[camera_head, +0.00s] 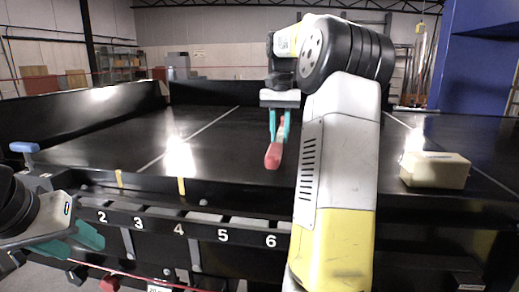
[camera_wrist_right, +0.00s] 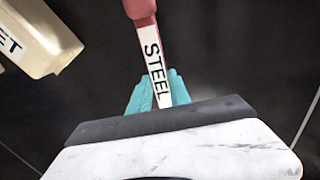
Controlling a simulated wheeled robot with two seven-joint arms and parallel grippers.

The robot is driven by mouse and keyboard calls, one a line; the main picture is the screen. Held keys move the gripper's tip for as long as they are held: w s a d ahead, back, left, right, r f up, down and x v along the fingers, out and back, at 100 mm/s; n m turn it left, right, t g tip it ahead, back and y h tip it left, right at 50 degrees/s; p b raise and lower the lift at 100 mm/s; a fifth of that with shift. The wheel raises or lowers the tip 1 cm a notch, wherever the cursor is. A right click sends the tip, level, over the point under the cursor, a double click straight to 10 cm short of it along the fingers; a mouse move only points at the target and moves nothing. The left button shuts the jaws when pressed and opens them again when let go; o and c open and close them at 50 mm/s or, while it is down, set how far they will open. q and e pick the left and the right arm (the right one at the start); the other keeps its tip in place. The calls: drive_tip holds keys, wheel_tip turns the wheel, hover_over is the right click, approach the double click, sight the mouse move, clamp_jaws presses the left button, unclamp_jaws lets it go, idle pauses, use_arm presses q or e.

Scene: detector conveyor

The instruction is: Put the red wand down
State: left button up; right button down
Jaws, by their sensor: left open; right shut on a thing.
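The red wand (camera_head: 273,156) hangs from my right gripper (camera_head: 279,122), its red end pointing down over the black conveyor surface (camera_head: 225,150). In the right wrist view the wand (camera_wrist_right: 152,50) has a white label reading "STEEL", and the teal fingers of my right gripper (camera_wrist_right: 158,95) are shut on it. I cannot tell whether the wand's tip touches the surface. My left gripper (camera_head: 84,238) is open and empty at the lower left, in front of the numbered rack.
A cream block (camera_head: 435,170) sits on the conveyor at the right; a cream block with lettering (camera_wrist_right: 35,35) shows in the right wrist view. A rack front numbered 2 to 6 (camera_head: 200,233) runs along the near edge. The conveyor's middle is clear.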

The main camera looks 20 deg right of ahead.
drive_tip(key=shift+f, duration=2.35)
drive_tip(key=shift+f, duration=0.15)
drive_tip(key=c, duration=1.2)
unclamp_jaws()
wheel_tip(320, 180, up, 12)
drive_tip(key=shift+r, duration=0.15)
